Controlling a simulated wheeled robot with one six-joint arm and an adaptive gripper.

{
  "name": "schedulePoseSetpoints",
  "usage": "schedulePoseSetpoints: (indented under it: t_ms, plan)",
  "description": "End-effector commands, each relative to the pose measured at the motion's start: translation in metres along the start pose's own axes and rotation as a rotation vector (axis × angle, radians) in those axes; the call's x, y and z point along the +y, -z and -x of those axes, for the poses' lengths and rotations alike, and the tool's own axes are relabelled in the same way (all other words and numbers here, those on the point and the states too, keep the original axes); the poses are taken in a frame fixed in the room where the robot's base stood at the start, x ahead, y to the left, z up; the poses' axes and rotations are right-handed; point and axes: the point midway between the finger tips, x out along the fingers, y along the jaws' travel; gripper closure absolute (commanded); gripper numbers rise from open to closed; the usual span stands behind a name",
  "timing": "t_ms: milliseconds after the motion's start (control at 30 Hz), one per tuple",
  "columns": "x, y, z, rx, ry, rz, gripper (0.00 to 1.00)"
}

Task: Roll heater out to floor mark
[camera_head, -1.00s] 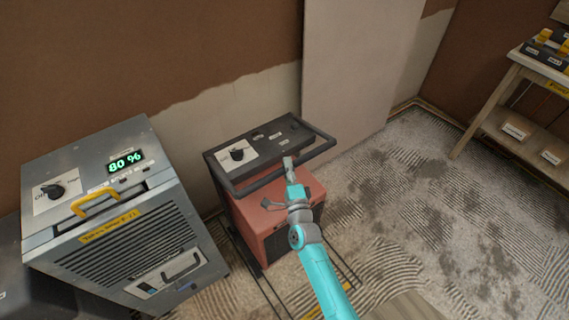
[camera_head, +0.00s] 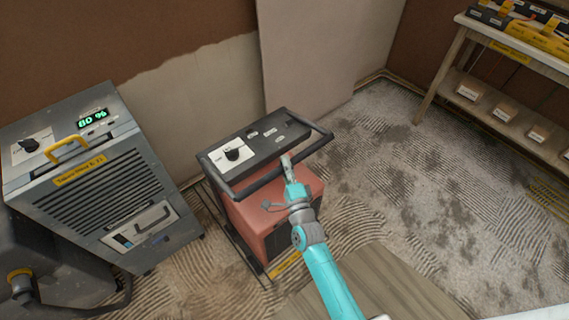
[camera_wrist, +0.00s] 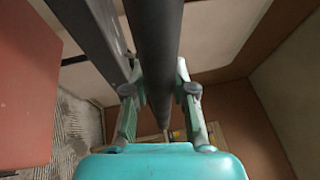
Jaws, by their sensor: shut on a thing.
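The heater (camera_head: 268,217) is a salmon-red box with a dark top panel, a white dial plate and a dark tubular handle (camera_head: 318,150) around the top. It stands upright on the floor in the head view. My gripper (camera_head: 287,162) is shut on the near bar of that handle. In the wrist view the dark bar (camera_wrist: 157,45) runs between my fingers (camera_wrist: 160,95), and the red body shows at the left. Thin dark lines with a yellow label (camera_head: 285,266) lie on the floor beside the heater's base. Yellow floor stripes (camera_head: 550,200) show at the right edge; I cannot tell which is the mark.
A grey dryer (camera_head: 125,200) with a yellow handle and an "80 %" display stands left of the heater, with a gap between. A dark machine (camera_head: 55,275) with a hose is at lower left. A wooden shelf (camera_head: 440,70) stands at the right. Ridged, stained floor (camera_head: 420,190) lies open between.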

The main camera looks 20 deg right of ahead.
Motion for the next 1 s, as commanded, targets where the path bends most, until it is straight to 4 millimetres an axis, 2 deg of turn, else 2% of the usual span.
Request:
schedulePoseSetpoints:
  t_ms: [433, 467, 533, 867, 1000]
  plan:
    - [0.002, 0.001, 0.004, 0.002, -0.003, 0.001, 1.00]
    - [0.002, 0.001, 0.004, 0.002, -0.003, 0.001, 0.67]
    - [0.002, 0.001, 0.004, 0.002, -0.004, 0.001, 0.50]
    - [0.001, 0.000, 0.002, 0.000, -0.001, 0.000, 0.48]
    - [0.001, 0.000, 0.012, 0.000, -0.002, 0.000, 0.48]
